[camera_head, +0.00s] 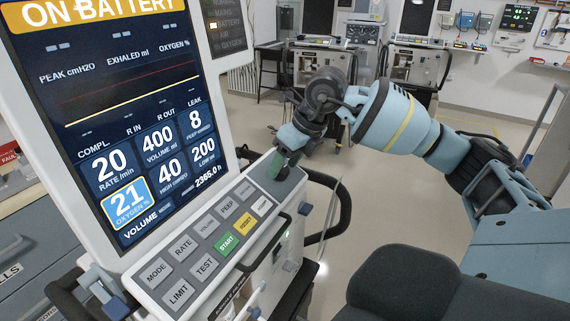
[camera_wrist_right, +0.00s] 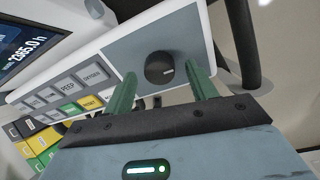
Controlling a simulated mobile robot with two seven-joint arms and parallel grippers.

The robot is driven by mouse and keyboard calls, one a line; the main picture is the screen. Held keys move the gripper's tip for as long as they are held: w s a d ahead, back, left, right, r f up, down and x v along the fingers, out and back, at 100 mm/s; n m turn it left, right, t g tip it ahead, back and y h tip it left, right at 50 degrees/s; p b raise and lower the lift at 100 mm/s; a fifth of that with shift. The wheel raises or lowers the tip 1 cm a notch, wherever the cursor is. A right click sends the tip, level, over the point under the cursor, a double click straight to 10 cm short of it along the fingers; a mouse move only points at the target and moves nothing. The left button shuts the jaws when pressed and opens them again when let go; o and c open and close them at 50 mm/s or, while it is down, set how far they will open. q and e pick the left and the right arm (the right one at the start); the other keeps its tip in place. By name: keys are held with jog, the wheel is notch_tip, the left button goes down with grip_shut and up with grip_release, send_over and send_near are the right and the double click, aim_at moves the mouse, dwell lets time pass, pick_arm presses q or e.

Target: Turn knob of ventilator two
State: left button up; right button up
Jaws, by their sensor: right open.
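The near ventilator has a tilted screen (camera_head: 120,110) reading "ON BATTERY" and a light keypad panel (camera_head: 205,245) in the head view. No number two label shows on it. A round dark knob (camera_wrist_right: 159,68) with a pale mark sits on the panel's grey end section, past the keys; in the head view it is mostly hidden by the gripper. My right gripper (camera_head: 281,164) is over that end of the panel. Its green fingers (camera_wrist_right: 161,76) are open, one on each side of the knob in the wrist view; contact cannot be told. My left gripper is not in view.
A dark handle rail (camera_head: 341,205) curves beside the panel. Other ventilators (camera_head: 318,64) (camera_head: 416,62) stand at the back, with wall equipment (camera_head: 518,20) at right. A dark padded seat-like shape (camera_head: 400,285) fills the lower right. The floor between is clear.

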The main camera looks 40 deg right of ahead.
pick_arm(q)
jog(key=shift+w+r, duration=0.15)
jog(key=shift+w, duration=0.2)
pick_arm(e)
jog(key=shift+w+f, duration=0.15)
jog(key=shift+f, duration=0.2)
jog(key=shift+a, duration=0.1)
jog(key=c, duration=0.8)
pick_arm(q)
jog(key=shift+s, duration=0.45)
pick_arm(e)
jog(key=shift+c, duration=1)
jog(key=shift+r+m, duration=0.1)
jog(key=shift+m, duration=0.2)
